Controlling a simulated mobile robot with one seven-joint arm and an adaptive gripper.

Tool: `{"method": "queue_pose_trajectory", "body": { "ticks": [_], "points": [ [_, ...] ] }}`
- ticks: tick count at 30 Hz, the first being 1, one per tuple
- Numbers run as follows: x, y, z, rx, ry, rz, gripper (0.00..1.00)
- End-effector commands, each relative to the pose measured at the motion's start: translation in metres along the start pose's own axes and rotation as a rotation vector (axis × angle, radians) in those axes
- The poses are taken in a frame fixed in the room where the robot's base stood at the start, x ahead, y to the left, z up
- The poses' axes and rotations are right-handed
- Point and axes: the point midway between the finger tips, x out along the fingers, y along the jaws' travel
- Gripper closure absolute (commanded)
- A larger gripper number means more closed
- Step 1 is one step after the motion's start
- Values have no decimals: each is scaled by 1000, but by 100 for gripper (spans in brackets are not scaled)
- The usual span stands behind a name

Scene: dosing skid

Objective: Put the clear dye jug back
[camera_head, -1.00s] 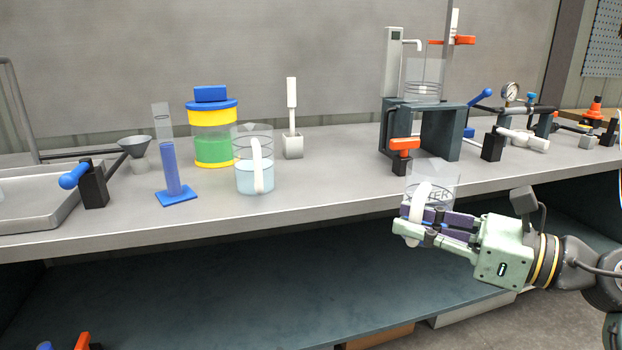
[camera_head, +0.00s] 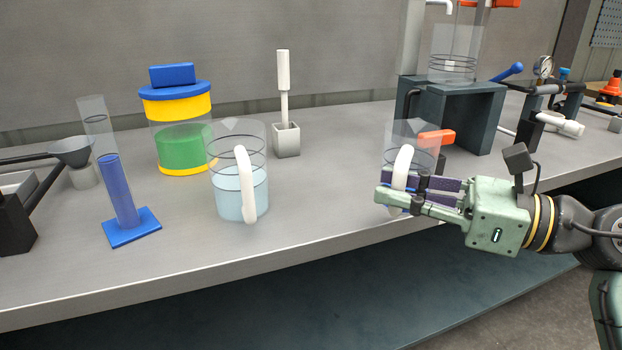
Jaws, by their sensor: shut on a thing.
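A clear jug (camera_head: 426,133) with a white handle is in my gripper (camera_head: 400,194), near the front edge of the bench at right of centre. The gripper is shut on the handle, and its fingers hide the jug's lower part. I cannot tell whether the jug touches the bench top. A second clear jug (camera_head: 240,196) with a white handle stands upright on the bench to the left, holding pale blue liquid.
The bench top (camera_head: 320,195) is clear between the two jugs. A blue-based cylinder (camera_head: 121,195), a lidded green container (camera_head: 183,130) and a white-handled brush in a holder (camera_head: 286,135) stand left. A dark stand (camera_head: 455,115) with a clear vessel stands behind the held jug.

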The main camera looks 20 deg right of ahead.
Motion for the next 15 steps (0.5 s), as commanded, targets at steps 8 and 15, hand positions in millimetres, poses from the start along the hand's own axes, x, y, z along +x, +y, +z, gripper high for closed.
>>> {"method": "queue_pose_trajectory", "body": {
  "ticks": [8,15],
  "points": [
    [24,-6,3,2,1,3,100],
    [82,-23,0,2,2,4,100]
  ]
}}
